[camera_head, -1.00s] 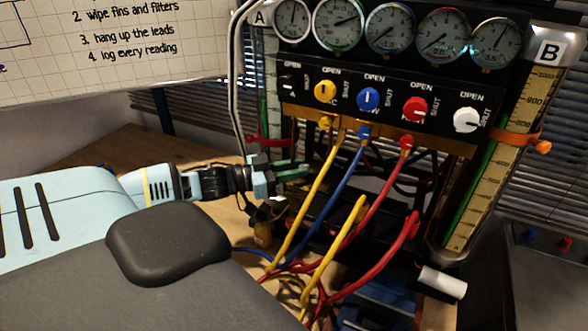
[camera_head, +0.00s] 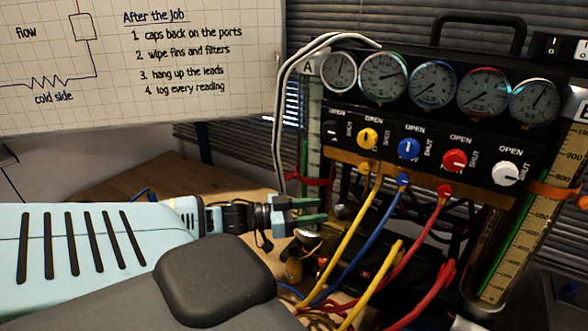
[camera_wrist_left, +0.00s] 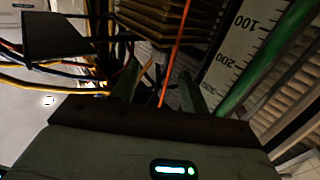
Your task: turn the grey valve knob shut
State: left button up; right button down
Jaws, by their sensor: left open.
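The row of valve knobs sits on the black panel under the gauges. The palest knob, a light grey-white one (camera_head: 505,174), is at the right end, with OPEN printed above it. I cannot read its setting surely. My left gripper (camera_head: 322,211) is open, its green fingers pointing right, below and left of the panel and well apart from that knob. In the left wrist view its fingers (camera_wrist_left: 158,92) stand apart, with a thin orange line visible between them. The knob is not seen there. My right gripper is not in view.
Yellow (camera_head: 350,240), blue (camera_head: 380,222) and red (camera_head: 418,240) hoses hang below the panel, right of my left gripper. A scaled cylinder (camera_head: 515,240) stands at the right. A small amber bottle (camera_head: 293,270) is below the gripper. A whiteboard (camera_head: 200,90) hangs behind.

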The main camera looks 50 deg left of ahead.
pick_arm(q)
jog(key=shift+v, duration=1.75)
